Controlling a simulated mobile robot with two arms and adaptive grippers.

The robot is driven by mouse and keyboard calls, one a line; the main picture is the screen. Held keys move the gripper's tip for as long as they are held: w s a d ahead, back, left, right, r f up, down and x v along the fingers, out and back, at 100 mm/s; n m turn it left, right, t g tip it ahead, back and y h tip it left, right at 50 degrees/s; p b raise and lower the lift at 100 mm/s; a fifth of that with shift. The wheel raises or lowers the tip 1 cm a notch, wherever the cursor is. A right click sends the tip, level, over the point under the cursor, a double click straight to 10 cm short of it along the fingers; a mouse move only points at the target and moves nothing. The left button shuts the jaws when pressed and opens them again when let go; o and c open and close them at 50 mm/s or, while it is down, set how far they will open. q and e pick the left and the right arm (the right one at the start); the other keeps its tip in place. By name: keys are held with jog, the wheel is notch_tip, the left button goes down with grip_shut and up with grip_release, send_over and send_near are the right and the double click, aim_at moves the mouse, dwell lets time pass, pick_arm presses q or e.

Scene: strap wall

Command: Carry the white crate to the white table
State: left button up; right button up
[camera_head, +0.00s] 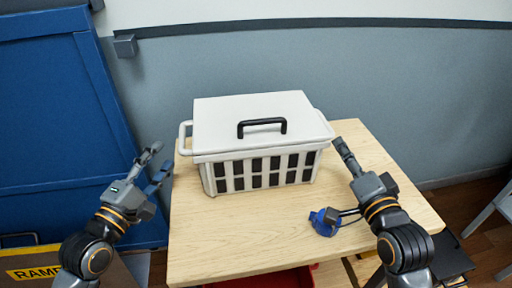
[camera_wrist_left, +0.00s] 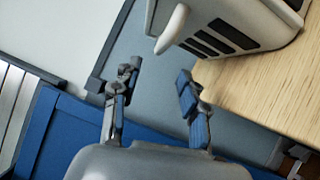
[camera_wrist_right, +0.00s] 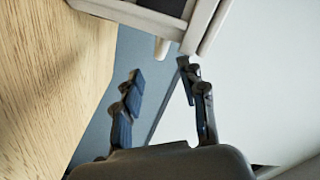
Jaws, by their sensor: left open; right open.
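The white crate (camera_head: 260,140) stands upright on a light wooden table (camera_head: 235,235). It has a closed white lid with a black handle (camera_head: 262,126), slotted sides and a white side handle (camera_head: 185,137) at the left. My left gripper (camera_head: 158,162) is open and empty, left of that handle and apart from it. In the left wrist view the handle (camera_wrist_left: 172,30) lies beyond the open fingers (camera_wrist_left: 160,85). My right gripper (camera_head: 345,155) is open near the crate's right end. In the right wrist view the crate (camera_wrist_right: 200,25) lies beyond its fingers (camera_wrist_right: 160,75). I cannot identify a white table.
A blue round item (camera_head: 324,222) with a dark cord lies on the table near my right gripper. A blue panel (camera_head: 55,130) stands at the left, above a yellow "RAMP" label (camera_head: 35,272). A grey wall (camera_head: 400,100) is behind the table. A red object (camera_head: 270,279) is below the front edge.

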aim_at(182, 128)
pick_arm(q)
jog(key=x, duration=1)
jog(key=shift+w+d, duration=0.1)
jog(key=shift+w, duration=0.05)
pick_arm(e)
jog(key=w, duration=0.3)
jog(key=w+a, duration=0.1)
jog(key=w, duration=0.6)
jog(key=shift+w+a, duration=0.2)
pick_arm(q)
jog(key=shift+c, duration=0.2)
pick_arm(e)
jog(key=shift+c, duration=0.2)
pick_arm(q)
grip_shut()
pick_arm(e)
jog(key=shift+s+f, duration=0.1)
grip_shut()
